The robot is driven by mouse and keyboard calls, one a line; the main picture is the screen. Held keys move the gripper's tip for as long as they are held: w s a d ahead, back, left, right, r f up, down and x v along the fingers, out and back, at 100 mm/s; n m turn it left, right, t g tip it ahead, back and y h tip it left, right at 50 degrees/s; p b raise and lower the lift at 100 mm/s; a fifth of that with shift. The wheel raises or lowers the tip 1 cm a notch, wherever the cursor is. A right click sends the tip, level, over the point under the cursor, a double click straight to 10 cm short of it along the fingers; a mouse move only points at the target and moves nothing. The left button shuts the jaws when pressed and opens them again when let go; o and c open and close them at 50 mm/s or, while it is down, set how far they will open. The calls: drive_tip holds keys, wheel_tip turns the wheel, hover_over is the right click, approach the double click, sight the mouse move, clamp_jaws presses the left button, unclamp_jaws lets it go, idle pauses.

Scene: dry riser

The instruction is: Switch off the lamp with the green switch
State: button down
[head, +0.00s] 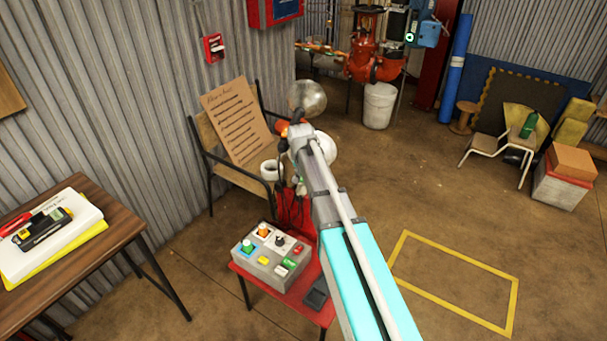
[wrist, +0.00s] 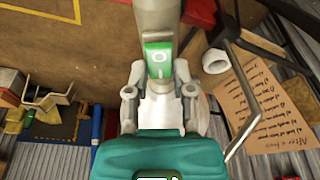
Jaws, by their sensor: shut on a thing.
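In the wrist view a pale grey stem (wrist: 154,18) comes down from the top. It carries a green switch (wrist: 158,60) with a white ring mark, facing my camera. My gripper (wrist: 159,80) has one finger on each side just below the switch and is shut on this lamp part. The switch's own position, on or off, I cannot tell. In the head view my gripper (head: 300,138) is partly hidden by its own arm. A round glassy globe (head: 307,97) shows just above it, and a white rounded shape (head: 324,148) shows behind the arm.
A grey control box (head: 270,262) with coloured knobs, including a green one (head: 248,247), sits on a red stand (head: 310,310) below my arm. A chair holds a handwritten cardboard sign (head: 238,120). A wooden table (head: 110,235) stands left. Floor inside the yellow outline (head: 455,285) is clear.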

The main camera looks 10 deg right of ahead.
drive_tip(key=shift+s+f+t+h+b, duration=0.1)
drive_tip(key=shift+s+t+h+b, duration=0.2)
drive_tip(key=shift+t, duration=0.4)
drive_tip(key=shift+w, duration=0.1)
drive_tip(key=shift+c, duration=2.4)
unclamp_jaws()
drive_tip(key=shift+w, duration=0.15)
